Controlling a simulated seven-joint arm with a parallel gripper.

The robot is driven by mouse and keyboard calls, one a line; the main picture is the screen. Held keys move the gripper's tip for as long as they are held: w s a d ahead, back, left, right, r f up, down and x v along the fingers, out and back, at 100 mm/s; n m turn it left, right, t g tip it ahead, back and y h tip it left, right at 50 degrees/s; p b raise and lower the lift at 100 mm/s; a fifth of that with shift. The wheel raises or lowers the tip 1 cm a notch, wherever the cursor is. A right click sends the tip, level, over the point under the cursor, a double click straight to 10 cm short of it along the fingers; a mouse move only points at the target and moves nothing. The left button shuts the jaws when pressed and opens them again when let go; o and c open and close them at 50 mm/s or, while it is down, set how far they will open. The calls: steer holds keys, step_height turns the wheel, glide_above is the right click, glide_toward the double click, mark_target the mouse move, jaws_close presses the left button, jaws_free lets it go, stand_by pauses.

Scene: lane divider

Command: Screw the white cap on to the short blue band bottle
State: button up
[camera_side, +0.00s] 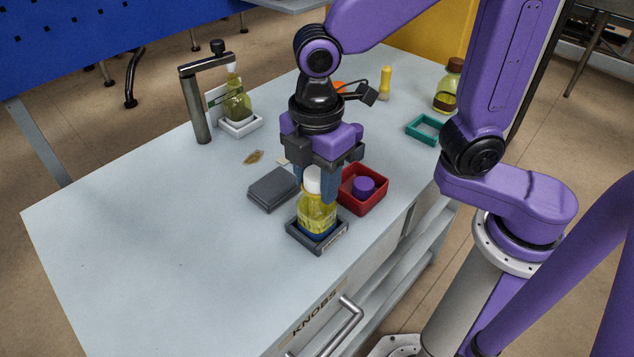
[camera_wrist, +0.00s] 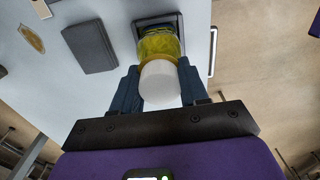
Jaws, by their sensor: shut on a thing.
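The short blue band bottle (camera_side: 318,216) stands upright in a dark square holder (camera_side: 291,229), with yellow contents and its blue band low down. It also shows in the wrist view (camera_wrist: 158,44). The white cap (camera_side: 312,181) is at the top of the bottle, between the blue fingers of my gripper (camera_side: 315,186). In the wrist view the cap (camera_wrist: 160,84) sits between the fingertips of my gripper (camera_wrist: 159,88), in line with the bottle. My gripper is shut on the cap. The neck and threads are hidden, so I cannot tell how far the cap is seated.
A red box (camera_side: 376,200) with a purple cap (camera_side: 364,186) is close right of the bottle. A grey block (camera_side: 274,189) lies to the left. Farther back are a bottle (camera_side: 237,106) under a dark post (camera_side: 199,110), a teal frame (camera_side: 423,137) and another bottle (camera_side: 448,92). The front-left tabletop is clear.

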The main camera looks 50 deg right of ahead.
steer(key=o, duration=0.7)
steer(key=shift+c, duration=0.2)
steer(key=shift+n, duration=0.9)
steer(key=shift+n, duration=0.8)
steer(key=shift+n, duration=0.9)
